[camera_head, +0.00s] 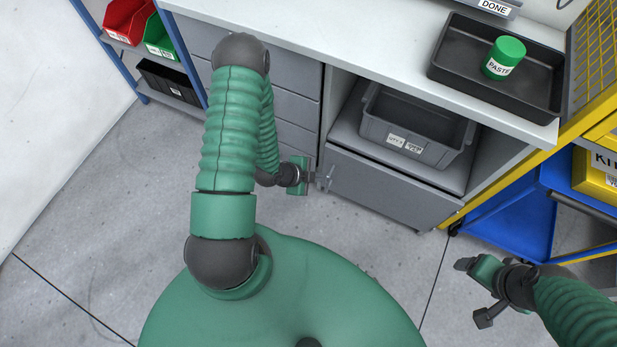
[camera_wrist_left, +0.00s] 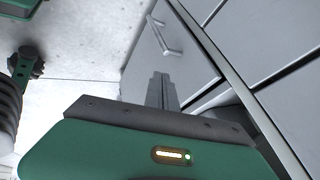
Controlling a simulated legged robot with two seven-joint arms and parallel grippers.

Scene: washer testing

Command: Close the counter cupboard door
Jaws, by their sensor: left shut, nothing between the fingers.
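The grey cupboard door (camera_head: 395,190) is in the lower part of the counter, below an open shelf. It looks nearly in line with the counter front; I cannot tell whether a small gap remains. In the left wrist view the door (camera_wrist_left: 190,60) shows its bar handle (camera_wrist_left: 162,36). My left gripper (camera_head: 315,176) is at the door's left edge, by the drawers. Its fingers (camera_wrist_left: 161,88) are shut and empty, in front of the door panel; contact is unclear. My right gripper (camera_head: 474,291) is open and empty above the floor at the lower right.
A grey bin (camera_head: 415,128) sits on the shelf above the door. A black tray (camera_head: 450,72) with a green paste jar (camera_head: 504,58) is on the countertop (camera_head: 350,42). Drawers (camera_head: 290,105) are to the left. A blue cart (camera_head: 510,215) stands right. The floor in front is clear.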

